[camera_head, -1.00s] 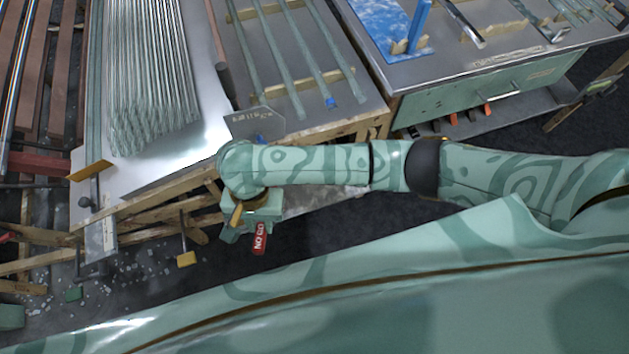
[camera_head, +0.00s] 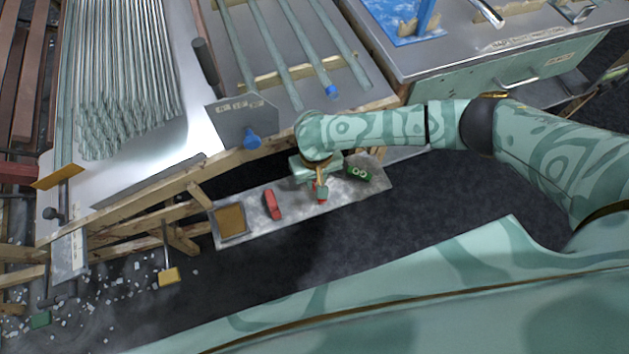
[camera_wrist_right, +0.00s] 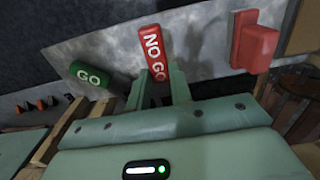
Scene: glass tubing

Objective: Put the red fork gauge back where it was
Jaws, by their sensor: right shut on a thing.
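The red fork gauge, marked NO GO (camera_wrist_right: 154,52), is between the fingers of my right gripper (camera_wrist_right: 158,84) in the right wrist view. In the head view my right gripper (camera_head: 320,188) is over a narrow metal shelf (camera_head: 292,212), and only a bit of the red gauge shows at its fingers. The gripper is shut on the gauge. I cannot tell whether the gauge touches the shelf. The green GO gauge (camera_head: 359,173) is on the shelf to the right; it also shows in the wrist view (camera_wrist_right: 92,74). My left gripper is not in view.
A red block (camera_head: 272,205) stands on the shelf left of my gripper, also in the wrist view (camera_wrist_right: 255,45). A brown framed pad (camera_head: 230,220) is at the shelf's left end. The wooden bench with glass tubes (camera_head: 282,55) rises behind. Dark floor lies in front.

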